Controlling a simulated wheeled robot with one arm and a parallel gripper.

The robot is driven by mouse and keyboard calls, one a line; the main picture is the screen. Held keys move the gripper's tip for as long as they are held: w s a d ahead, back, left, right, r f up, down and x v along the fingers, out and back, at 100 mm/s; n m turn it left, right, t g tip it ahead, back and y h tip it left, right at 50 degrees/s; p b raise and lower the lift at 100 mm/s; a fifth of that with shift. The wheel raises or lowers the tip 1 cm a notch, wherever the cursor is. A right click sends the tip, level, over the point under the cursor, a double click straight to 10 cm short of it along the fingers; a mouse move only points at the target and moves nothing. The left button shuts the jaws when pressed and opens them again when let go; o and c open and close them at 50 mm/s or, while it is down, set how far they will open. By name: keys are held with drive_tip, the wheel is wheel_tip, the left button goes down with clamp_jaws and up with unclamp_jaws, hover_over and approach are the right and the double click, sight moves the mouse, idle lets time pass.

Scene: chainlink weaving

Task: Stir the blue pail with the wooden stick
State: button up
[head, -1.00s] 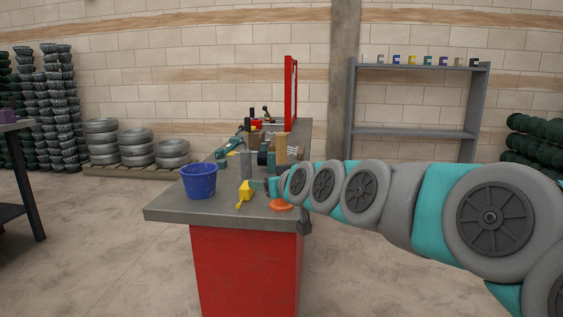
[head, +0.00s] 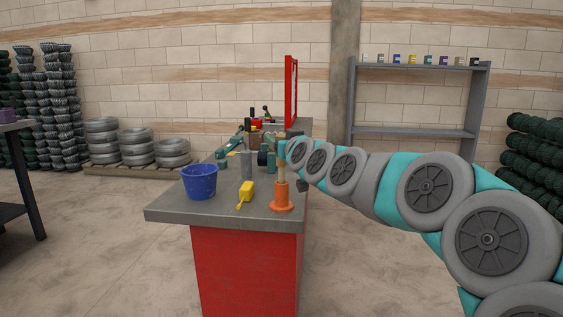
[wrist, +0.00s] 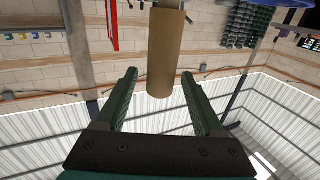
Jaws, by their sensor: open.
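The blue pail (head: 199,182) stands upright on the left front part of the bench top. The wooden stick (head: 282,172) stands upright in an orange holder (head: 281,197) near the bench's right front edge. My gripper (head: 283,152) is at the upper part of the stick, partly covering it in the head view. In the wrist view my gripper (wrist: 158,76) is open, and the stick (wrist: 165,50) shows between and beyond its fingertips. I cannot tell whether a finger touches it. The inside of the pail is mostly hidden.
A yellow tool (head: 246,191) lies between the pail and the holder. A grey block (head: 246,165) stands behind it. More tools and a red frame (head: 290,90) are farther back on the grey bench (head: 230,215).

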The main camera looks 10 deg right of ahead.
drive_tip(key=shift+w+a, duration=0.2)
drive_tip(key=shift+w, duration=1.25)
drive_tip(key=shift+c, duration=0.2)
clamp_jaws()
